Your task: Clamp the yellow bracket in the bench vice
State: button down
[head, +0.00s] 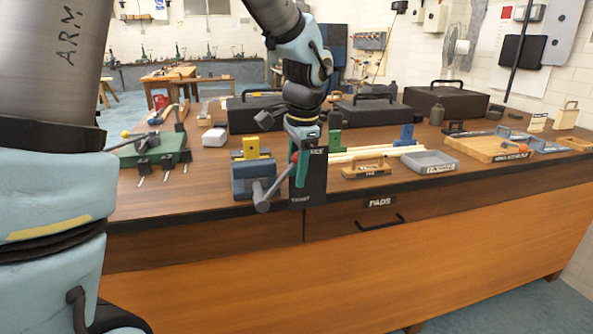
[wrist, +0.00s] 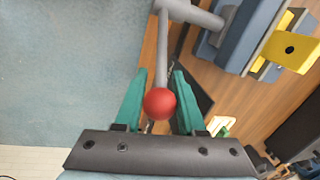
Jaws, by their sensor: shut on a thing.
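The blue-grey bench vice (head: 255,184) stands at the bench's front edge. The yellow bracket (head: 251,148) stands upright at its jaws; it also shows in the wrist view (wrist: 290,50), with a dark hole. I cannot tell how tightly the jaws hold it. The vice's grey handle (head: 277,185) slopes up to a red ball knob (wrist: 159,104). My gripper (wrist: 160,78) is shut on this knob, with one green finger on each side. In the head view my gripper (head: 299,168) is just right of the vice and partly hides the knob.
A dark sign panel (head: 314,182) stands close to my gripper on the right. A green fixture (head: 155,150) is left of the vice. A wooden block (head: 366,170) and a grey tray (head: 430,160) lie to the right. Black cases (head: 372,110) stand behind.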

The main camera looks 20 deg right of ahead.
jog(key=shift+d, duration=0.1)
notch_tip(320, 180, down, 12)
jog(key=d+m+t+y+p, duration=0.1)
jog(key=t+y+p, duration=0.1)
jog(key=y, duration=1.1)
jog(key=shift+f+m+y, duration=0.25)
jog(key=shift+m+y, duration=0.05)
jog(key=shift+y, duration=0.1)
jog(key=shift+s, duration=0.1)
jog(key=c, duration=0.5)
grip_release()
